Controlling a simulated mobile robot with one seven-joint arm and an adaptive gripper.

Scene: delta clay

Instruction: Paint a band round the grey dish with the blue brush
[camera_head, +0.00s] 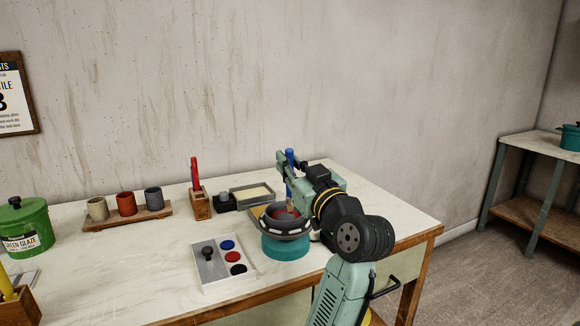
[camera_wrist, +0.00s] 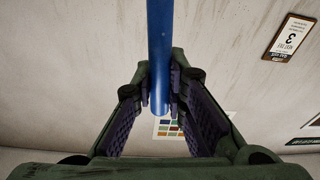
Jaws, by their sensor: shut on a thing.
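My gripper (camera_head: 287,166) is shut on the blue brush (camera_head: 290,158), held near upright at the dish. In the wrist view the blue brush handle (camera_wrist: 160,55) runs between the two fingers (camera_wrist: 160,95). The grey dish (camera_head: 270,230) sits on a teal round stand (camera_head: 285,248) near the table's right part. Pale patches show on the dish's outer wall, and reddish colour shows inside it. The brush's bristles are hidden behind the dish and my arm, so I cannot tell whether they touch the dish.
A paint tray (camera_head: 208,270) with blue, red and black wells lies left of the dish. A wooden holder (camera_head: 201,205) with a red brush, a small black jar (camera_head: 225,202) and a grey tray (camera_head: 236,194) stand behind. Cups on a board (camera_head: 100,222) and a green pot (camera_head: 22,225) are further left.

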